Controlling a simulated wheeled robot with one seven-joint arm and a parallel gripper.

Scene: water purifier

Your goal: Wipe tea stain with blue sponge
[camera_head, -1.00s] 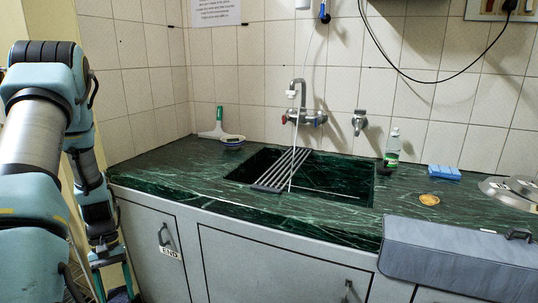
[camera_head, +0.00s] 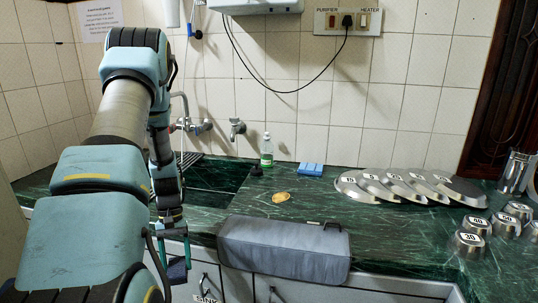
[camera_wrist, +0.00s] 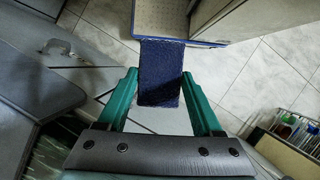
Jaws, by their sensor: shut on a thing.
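A light blue, ridged sponge-like block (camera_head: 310,169) lies on the green counter by the back wall. A small brownish-yellow stain (camera_head: 281,197) is on the counter in front of it, to its left. My gripper (camera_head: 178,270) hangs low in front of the counter's front face, left of the grey padded case and apart from the stain. In the wrist view, my gripper's green fingers (camera_wrist: 159,75) are on either side of a dark blue, rough-textured block (camera_wrist: 161,85) and are shut on it. The head view does not show this block clearly.
A grey padded case (camera_head: 284,248) lies along the counter's front edge. A clear bottle (camera_head: 266,150) stands beside the sink (camera_head: 215,175). Metal lids (camera_head: 392,186) and numbered cups (camera_head: 470,238) fill the right side. Bare counter surrounds the stain.

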